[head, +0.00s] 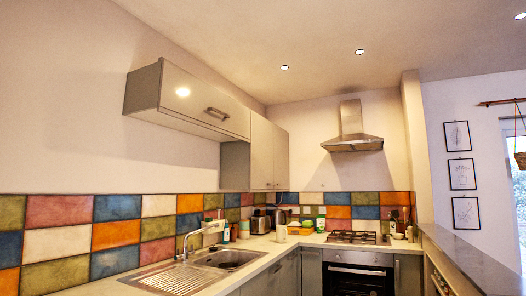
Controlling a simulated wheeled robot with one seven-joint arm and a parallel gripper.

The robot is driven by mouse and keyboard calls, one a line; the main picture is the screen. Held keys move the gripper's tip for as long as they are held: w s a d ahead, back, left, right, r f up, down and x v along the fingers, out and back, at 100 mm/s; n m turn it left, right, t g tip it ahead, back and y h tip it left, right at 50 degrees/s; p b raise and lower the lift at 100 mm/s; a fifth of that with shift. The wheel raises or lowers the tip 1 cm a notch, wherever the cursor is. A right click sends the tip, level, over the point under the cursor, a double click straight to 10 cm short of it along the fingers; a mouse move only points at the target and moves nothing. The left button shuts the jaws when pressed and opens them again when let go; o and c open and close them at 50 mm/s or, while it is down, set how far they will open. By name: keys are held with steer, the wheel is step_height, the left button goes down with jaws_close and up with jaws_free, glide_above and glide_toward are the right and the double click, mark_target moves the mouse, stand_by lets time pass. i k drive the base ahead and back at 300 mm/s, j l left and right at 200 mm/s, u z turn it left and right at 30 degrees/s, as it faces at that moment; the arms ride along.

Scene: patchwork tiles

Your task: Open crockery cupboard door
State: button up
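A grey wall cupboard (200,98) hangs high on the left wall, with a horizontal bar handle (218,113) near the lower edge of its wide front. A taller grey wall cupboard (262,155) hangs beyond it towards the corner, with upright doors. All these doors look shut. No label shows, so I cannot tell which one is the crockery cupboard. My gripper is not in view.
A worktop with a steel sink (228,259) and tap runs below the cupboards. A hob (355,237) and oven (358,279) stand under a steel extractor hood (352,132). A dark-topped counter (470,258) is at the right. The space directly before the cupboard fronts looks clear.

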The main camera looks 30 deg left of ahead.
mark_target(261, 173)
steer(key=i+j+u, duration=0.35)
steer(key=i+j, duration=0.25)
steer(key=i+j+u, duration=0.1)
steer(key=i+j, duration=0.35)
steer(key=i, duration=0.25)
steer(key=i+j+u, duration=0.15)
steer(key=i, duration=0.2)
steer(key=i+z, duration=0.3)
steer(key=i, duration=0.45)
steer(key=i+z, duration=0.3)
steer(key=i, duration=0.5)
steer(key=i+u, duration=0.15)
steer(key=i, duration=0.85)
steer(key=i+l+u, duration=0.15)
steer(key=i, duration=0.85)
